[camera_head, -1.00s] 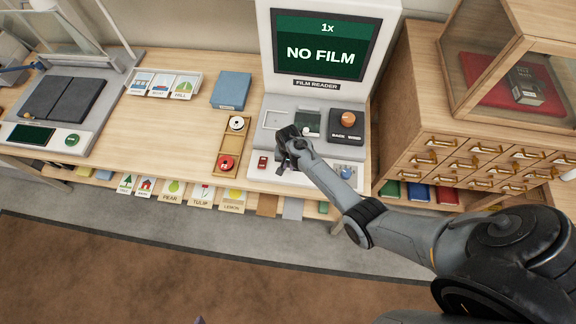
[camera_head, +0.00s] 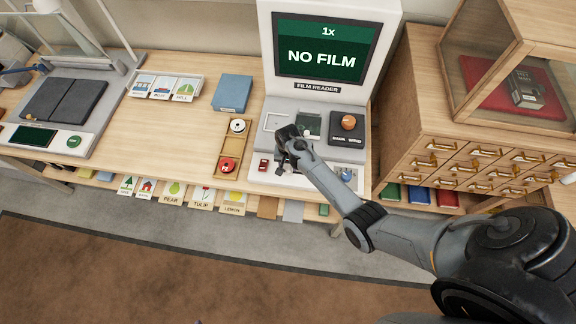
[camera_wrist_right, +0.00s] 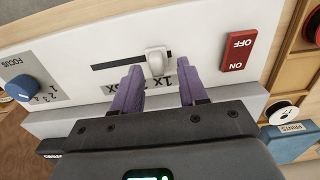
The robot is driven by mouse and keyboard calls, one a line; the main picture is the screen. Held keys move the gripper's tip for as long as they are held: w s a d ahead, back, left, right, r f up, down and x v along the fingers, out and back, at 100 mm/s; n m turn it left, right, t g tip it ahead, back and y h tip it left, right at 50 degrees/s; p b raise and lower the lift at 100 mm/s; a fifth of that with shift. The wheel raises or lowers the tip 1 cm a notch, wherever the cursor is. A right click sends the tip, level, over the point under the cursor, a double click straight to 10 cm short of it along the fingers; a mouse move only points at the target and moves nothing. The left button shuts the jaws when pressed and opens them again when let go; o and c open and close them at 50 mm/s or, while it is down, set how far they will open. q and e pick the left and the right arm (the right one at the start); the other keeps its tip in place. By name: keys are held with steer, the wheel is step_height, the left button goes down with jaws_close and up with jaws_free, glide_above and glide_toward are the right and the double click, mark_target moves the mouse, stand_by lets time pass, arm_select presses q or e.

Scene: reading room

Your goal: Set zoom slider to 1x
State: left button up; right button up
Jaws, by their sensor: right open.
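The film reader (camera_head: 294,105) stands on the desk, and its screen (camera_head: 320,49) reads "1x" and "NO FILM". In the right wrist view the white zoom slider knob (camera_wrist_right: 156,61) sits at the end of its dark slot (camera_wrist_right: 120,62) nearest the red switch, by the "1x" label. My right gripper (camera_wrist_right: 158,88) is open, its two purple fingers pointing at the panel on either side of the knob's near end; whether they touch it I cannot tell. In the head view my right gripper (camera_head: 284,160) hides most of the slider. My left gripper is not in view.
A red ON/OFF switch (camera_wrist_right: 238,47) and a blue focus knob (camera_wrist_right: 22,88) flank the slot. An orange-knobbed crank (camera_head: 348,123) is on the reader's right. A wooden tray with reels (camera_head: 231,148) lies left, and a drawer cabinet (camera_head: 470,158) stands right.

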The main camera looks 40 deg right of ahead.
mark_target(288, 168)
step_height(288, 168, up, 9)
steer(key=shift+p, duration=0.35)
steer(key=shift+s+f, duration=0.1)
steer(key=shift+f, duration=0.05)
